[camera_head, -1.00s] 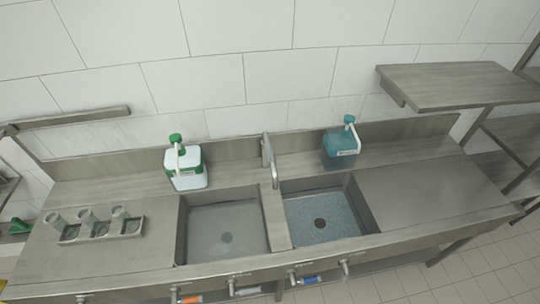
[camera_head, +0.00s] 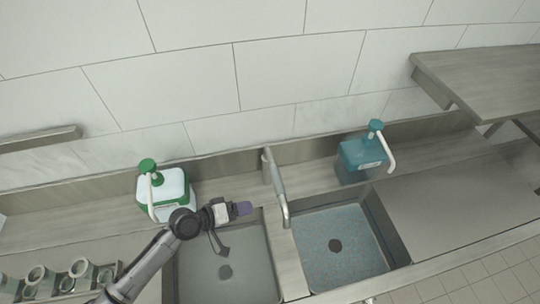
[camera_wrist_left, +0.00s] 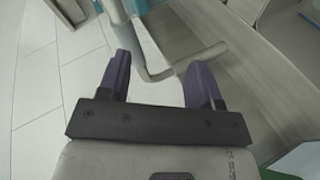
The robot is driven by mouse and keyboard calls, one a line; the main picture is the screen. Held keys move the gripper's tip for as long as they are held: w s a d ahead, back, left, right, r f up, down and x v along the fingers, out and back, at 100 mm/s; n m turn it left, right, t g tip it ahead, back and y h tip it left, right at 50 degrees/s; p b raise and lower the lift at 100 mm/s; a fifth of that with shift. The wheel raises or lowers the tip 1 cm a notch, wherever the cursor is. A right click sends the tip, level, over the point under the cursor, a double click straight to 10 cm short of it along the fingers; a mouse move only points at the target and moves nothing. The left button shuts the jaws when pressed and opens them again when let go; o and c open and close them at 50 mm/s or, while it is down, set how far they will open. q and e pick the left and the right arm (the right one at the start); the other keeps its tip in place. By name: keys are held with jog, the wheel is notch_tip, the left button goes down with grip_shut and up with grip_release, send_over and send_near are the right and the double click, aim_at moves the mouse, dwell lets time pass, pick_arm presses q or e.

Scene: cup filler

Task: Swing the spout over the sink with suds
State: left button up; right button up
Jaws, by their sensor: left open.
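The metal spout (camera_head: 280,196) rises from the back ledge between the two basins and reaches forward, its tip above the divider. The left basin (camera_head: 227,262) looks plain grey inside. The right basin (camera_head: 335,246) has a bluish, speckled surface that looks like suds. My left gripper (camera_head: 243,208) is just left of the spout, over the back of the left basin, open and empty. In the left wrist view the gripper (camera_wrist_left: 160,80) has its two purple fingers apart, with the spout pipe (camera_wrist_left: 140,62) showing ahead between and beyond them. My right gripper is out of view.
A white and green pump bottle (camera_head: 170,190) stands behind my left arm. A teal pump bottle (camera_head: 360,158) stands behind the right basin. Several cups in a holder (camera_head: 60,280) are at the front left. A shelf (camera_head: 485,80) overhangs the right. The right counter (camera_head: 460,210) is clear.

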aim_at(276, 180)
pick_arm(q)
jog(key=w+d+n+t, duration=0.1)
jog(key=w+d+n, duration=0.1)
jog(key=w+d, duration=0.1)
jog(key=w+d+n+t, duration=0.1)
jog(key=w+d, duration=0.2)
jog(key=w, duration=0.1)
jog(key=w+d+n+t+h, duration=0.1)
jog(key=w+d+n, duration=0.1)
jog(key=w+d, duration=0.1)
jog(key=shift+w+d+r+n, duration=0.3)
jog(key=shift+d, duration=0.25)
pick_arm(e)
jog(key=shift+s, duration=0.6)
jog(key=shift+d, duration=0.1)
pick_arm(q)
jog(key=c, duration=0.5)
grip_shut()
